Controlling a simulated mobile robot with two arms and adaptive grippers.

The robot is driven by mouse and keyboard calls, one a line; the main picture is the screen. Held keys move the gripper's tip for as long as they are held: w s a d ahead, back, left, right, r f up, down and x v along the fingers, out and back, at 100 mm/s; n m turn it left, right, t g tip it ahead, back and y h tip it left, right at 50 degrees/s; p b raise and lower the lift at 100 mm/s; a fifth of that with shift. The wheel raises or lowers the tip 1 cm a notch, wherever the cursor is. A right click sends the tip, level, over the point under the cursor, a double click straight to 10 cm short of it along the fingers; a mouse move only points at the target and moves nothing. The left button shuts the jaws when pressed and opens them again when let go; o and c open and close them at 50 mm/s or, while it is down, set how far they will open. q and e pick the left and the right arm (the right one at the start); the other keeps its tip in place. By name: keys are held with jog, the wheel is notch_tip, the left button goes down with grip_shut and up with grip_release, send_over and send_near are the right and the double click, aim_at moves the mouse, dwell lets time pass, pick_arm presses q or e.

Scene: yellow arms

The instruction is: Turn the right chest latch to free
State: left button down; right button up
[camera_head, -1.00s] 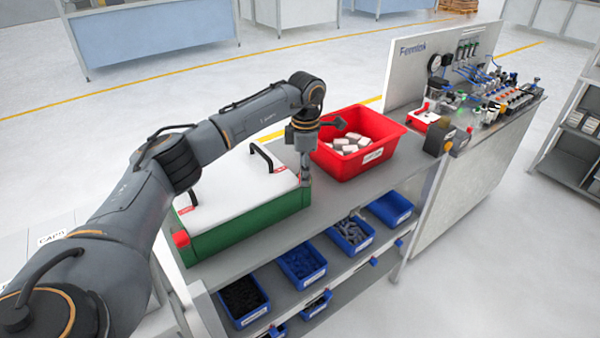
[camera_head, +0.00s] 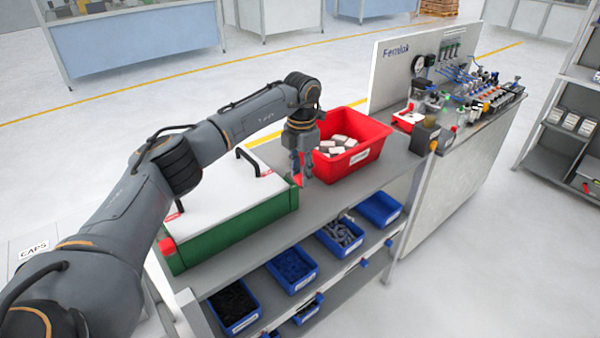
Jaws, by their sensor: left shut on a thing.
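The chest (camera_head: 235,222) is a green box with a white lid (camera_head: 225,195), standing on the grey bench. A black handle (camera_head: 250,162) shows on the lid. The left red latch (camera_head: 167,246) is at the chest's near left corner. The right chest latch (camera_head: 297,180) is a small red piece at the right end, partly covered by my left gripper. My left gripper (camera_head: 300,176) points down there, with its fingers shut on the latch. How far the latch is turned is too small to tell. My right gripper is not in view.
A red bin (camera_head: 365,162) with pale blocks stands close to the right of my left gripper. Blue bins (camera_head: 292,270) sit on the shelf below. A panel with gauge and valves (camera_head: 415,60) stands farther right. Bare bench top (camera_head: 330,198) lies in front of the red bin.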

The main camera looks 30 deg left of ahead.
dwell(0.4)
pick_arm(q)
jog(key=c, duration=1)
grip_release()
notch_tip(320, 180, up, 12)
jog(key=shift+w, duration=0.1)
